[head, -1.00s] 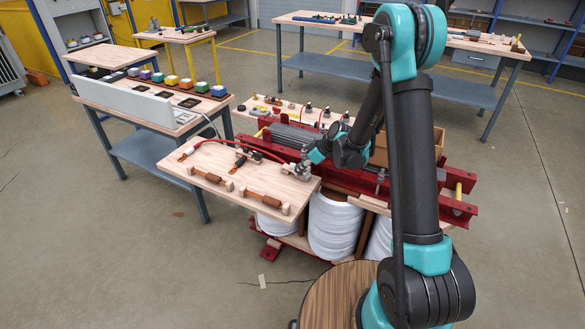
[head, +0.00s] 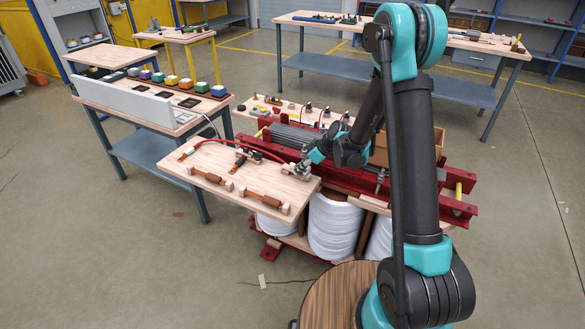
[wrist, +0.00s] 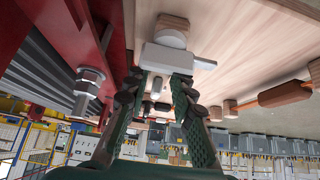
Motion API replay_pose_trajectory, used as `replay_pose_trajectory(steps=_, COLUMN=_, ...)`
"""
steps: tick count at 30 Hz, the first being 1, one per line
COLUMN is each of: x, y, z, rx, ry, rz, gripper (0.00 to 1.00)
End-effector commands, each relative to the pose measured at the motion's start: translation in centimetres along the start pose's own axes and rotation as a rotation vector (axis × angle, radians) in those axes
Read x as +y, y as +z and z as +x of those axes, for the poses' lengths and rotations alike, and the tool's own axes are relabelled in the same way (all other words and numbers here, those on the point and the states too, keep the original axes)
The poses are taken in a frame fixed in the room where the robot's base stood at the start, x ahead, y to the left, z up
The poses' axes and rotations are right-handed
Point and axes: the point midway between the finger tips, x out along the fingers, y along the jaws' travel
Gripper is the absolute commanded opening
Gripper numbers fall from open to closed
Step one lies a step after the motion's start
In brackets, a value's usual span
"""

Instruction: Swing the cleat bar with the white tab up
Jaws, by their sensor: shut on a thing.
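A pale cleat bar (wrist: 180,58) with a small white tab (wrist: 205,63) at its right end sits in front of a round wooden post on the wooden board (wrist: 235,25) in the wrist view. My gripper (wrist: 167,88) is shut on this bar, its two green-padded fingers reaching to its near side. In the head view, my gripper (head: 303,170) is at the right end of the board (head: 225,160), beside the red frame. The bar is too small there to tell its tilt, and the fingers partly cover its near face.
Brown bars (head: 265,197) between wooden blocks lie along the board's front edge; one also shows in the wrist view (wrist: 285,93). A dark fitting (head: 240,157) and a red hose lie behind them. The red frame (wrist: 60,50) with a bolt stands close on the left in the wrist view.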

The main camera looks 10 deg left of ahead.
Motion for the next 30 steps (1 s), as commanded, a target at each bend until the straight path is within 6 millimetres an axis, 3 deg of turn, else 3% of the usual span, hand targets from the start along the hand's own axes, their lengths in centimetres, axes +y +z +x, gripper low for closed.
replay_pose_trajectory(steps=10, x=0.0, y=-1.4, z=-1.4, rx=0.003, ry=0.001, rz=0.001, gripper=0.00)
replay_pose_trajectory(steps=22, x=0.0, y=-1.6, z=-1.5, rx=0.002, ry=0.001, rz=0.001, gripper=0.00)
replay_pose_trajectory(steps=30, x=0.0, y=-2.8, z=-2.1, rx=0.003, ry=0.001, rz=0.001, gripper=0.00)
